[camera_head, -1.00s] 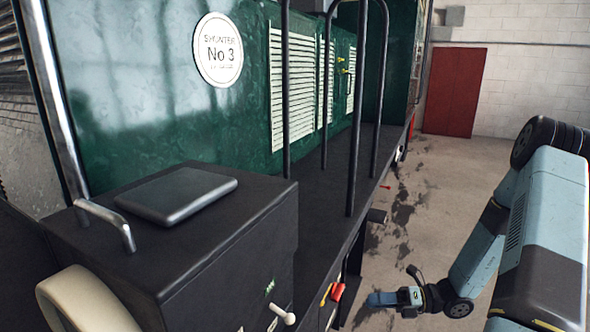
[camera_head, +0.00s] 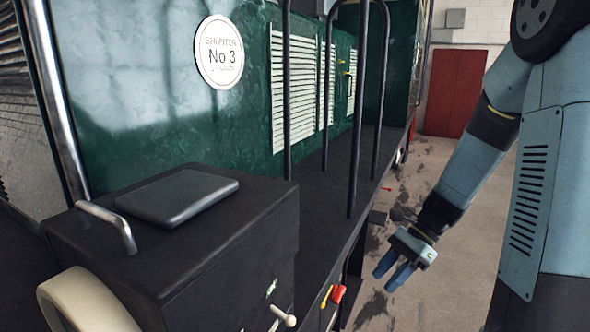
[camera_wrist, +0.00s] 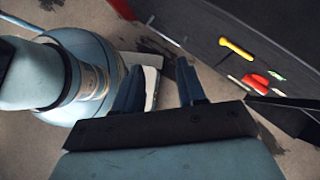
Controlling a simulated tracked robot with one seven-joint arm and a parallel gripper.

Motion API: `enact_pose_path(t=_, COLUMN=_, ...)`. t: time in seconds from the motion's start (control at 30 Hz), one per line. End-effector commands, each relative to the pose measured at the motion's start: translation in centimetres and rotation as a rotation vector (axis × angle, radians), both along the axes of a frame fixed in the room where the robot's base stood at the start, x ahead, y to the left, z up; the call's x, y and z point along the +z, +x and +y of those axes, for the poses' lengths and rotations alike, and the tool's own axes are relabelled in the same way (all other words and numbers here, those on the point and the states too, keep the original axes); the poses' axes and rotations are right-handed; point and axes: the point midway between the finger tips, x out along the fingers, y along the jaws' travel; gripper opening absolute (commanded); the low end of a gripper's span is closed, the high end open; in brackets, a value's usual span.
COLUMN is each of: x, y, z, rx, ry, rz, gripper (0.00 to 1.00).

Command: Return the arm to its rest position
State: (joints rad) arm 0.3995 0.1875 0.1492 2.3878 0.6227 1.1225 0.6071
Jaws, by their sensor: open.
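My gripper (camera_head: 392,272) hangs at the end of my blue-grey arm, at the lower right of the head view. Its two blue fingers point down and left, apart from each other, with nothing between them. In the wrist view, my gripper (camera_wrist: 160,85) also shows its two dark blue fingers spread and empty. My gripper is over the concrete floor, to the right of the green vehicle (camera_head: 225,110), and touches nothing that I can see.
The vehicle's black side ledge (camera_head: 335,190) and railings stand left of my arm. A red handle (camera_head: 337,293) sits low on its side; a yellow handle (camera_wrist: 235,49) shows in the wrist view. A red door (camera_head: 456,92) is at the back. Open floor (camera_head: 470,270) lies right.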

Motion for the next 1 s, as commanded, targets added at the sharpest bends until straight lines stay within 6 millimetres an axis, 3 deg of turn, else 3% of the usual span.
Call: enact_pose_path(t=1.0, x=15.8, y=-8.6, z=-1.3, rx=0.901, ry=-0.557, rz=-0.873, gripper=0.40)
